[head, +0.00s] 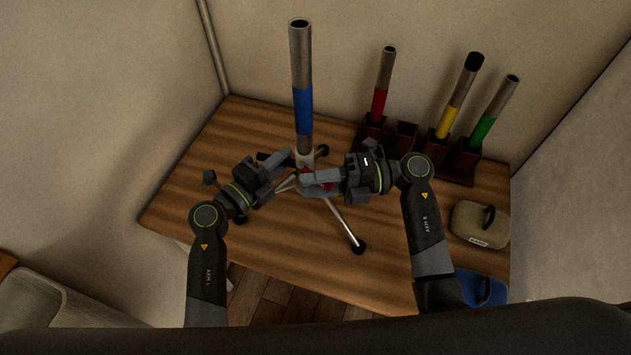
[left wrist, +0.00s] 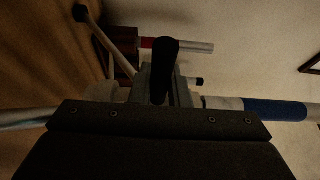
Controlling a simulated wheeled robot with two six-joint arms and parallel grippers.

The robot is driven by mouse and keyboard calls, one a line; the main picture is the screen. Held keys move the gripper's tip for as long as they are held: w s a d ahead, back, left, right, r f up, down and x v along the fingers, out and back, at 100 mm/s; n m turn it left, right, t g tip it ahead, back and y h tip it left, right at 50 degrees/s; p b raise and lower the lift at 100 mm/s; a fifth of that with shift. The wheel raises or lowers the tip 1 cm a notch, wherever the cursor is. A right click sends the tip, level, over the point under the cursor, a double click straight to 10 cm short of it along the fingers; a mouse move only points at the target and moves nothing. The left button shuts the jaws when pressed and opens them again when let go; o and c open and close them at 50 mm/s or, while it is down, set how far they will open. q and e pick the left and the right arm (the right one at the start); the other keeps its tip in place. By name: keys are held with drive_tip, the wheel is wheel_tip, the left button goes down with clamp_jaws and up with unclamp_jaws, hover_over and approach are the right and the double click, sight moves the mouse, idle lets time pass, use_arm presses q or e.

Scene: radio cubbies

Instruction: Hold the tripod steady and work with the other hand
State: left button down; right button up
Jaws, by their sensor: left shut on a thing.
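The tripod (head: 345,225) stands on the wooden table with its thin legs spread. A grey mast with a blue band (head: 303,110) rises upright from its hub; the blue band also shows in the left wrist view (left wrist: 275,110). My left gripper (head: 287,166) is at the hub from the left, shut on the tripod; a black handle (left wrist: 165,65) stands up in front of its palm in the left wrist view. My right gripper (head: 312,183) is at the hub from the right, beside a red part (head: 328,186). Its fingers partly hide the hub, and I cannot tell whether they are closed.
A dark rack (head: 462,162) at the back right holds a red-banded tube (head: 380,95), a yellow-banded tube (head: 447,118) and a green-banded tube (head: 487,125); one slot looks empty. A beige case (head: 478,226) and a blue case (head: 488,288) are at the right. The table's front left is clear.

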use_arm(q)
drive_tip(key=shift+f, duration=0.1)
use_arm(e)
clamp_jaws()
drive_tip(key=shift+w, duration=0.1)
drive_tip(key=shift+w+d+n+g, duration=0.1)
drive_tip(key=shift+d+n+g, duration=0.15)
drive_tip(key=shift+n+g, duration=0.75)
drive_tip(key=shift+o, duration=0.9)
unclamp_jaws()
drive_tip(key=w+d, duration=0.2)
drive_tip(key=d, duration=0.9)
drive_tip(key=shift+w+d, duration=0.3)
drive_tip(key=shift+d, duration=0.05)
